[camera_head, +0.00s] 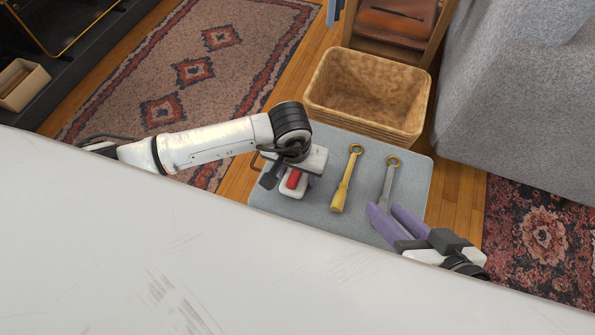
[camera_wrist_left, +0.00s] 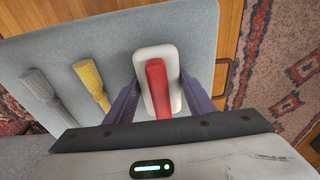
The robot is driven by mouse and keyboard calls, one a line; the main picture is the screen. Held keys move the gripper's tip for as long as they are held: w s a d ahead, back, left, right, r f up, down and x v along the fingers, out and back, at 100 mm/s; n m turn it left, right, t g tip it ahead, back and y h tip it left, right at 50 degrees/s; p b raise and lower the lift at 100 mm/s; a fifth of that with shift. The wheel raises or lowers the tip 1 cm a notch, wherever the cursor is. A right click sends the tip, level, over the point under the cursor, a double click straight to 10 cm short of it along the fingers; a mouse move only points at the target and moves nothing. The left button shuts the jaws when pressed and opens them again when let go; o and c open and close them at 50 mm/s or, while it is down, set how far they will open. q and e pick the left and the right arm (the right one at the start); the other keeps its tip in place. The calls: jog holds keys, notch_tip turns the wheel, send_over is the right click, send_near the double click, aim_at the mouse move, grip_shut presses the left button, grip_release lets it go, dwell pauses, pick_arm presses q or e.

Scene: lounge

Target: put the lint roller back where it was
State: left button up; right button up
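A white block with a red handle (camera_head: 293,179) lies at the left of the grey table; it also shows in the left wrist view (camera_wrist_left: 158,82). I cannot tell for sure which item is the lint roller. My left gripper (camera_wrist_left: 160,78) is over this block, its purple fingers spread on either side of it, with no clear grip. A yellow tool with a ring end (camera_head: 345,180) lies in the middle. A grey tool with a ring end (camera_head: 389,178) lies to its right. My right gripper (camera_head: 388,212) is open, at the grey tool's near end.
The grey table (camera_head: 320,149) has bare surface around the tools. A wicker basket (camera_head: 367,90) stands just behind it. A grey sofa (camera_head: 525,110) is at the right. A broad white surface (camera_head: 200,270) fills the foreground and hides the table's near edge.

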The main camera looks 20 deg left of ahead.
aim_at(295, 173)
pick_arm(q)
jog(key=shift+o, duration=1.4)
pick_arm(e)
jog(key=shift+r, duration=0.1)
pick_arm(q)
jog(key=shift+r, duration=0.2)
notch_tip(295, 173, up, 2)
jog(key=shift+s+r+p, duration=0.1)
jog(key=shift+r+p, duration=0.15)
jog(key=shift+p, duration=0.55)
jog(key=r+p, duration=0.1)
jog(key=r, duration=0.1)
jog(key=s+r+p, duration=0.1)
jog(key=r, duration=0.2)
jog(key=r+p, duration=0.1)
jog(key=r, duration=0.2)
jog(key=shift+s, duration=0.15)
jog(key=shift+s+r, duration=0.15)
jog(key=shift+r, duration=0.55)
pick_arm(e)
jog(key=d+f+g+h, duration=0.1)
jog(key=s+d+f+h, duration=0.1)
jog(key=f, duration=0.1)
jog(key=shift+d+f+g, duration=0.3)
jog(key=shift+d+g, duration=0.1)
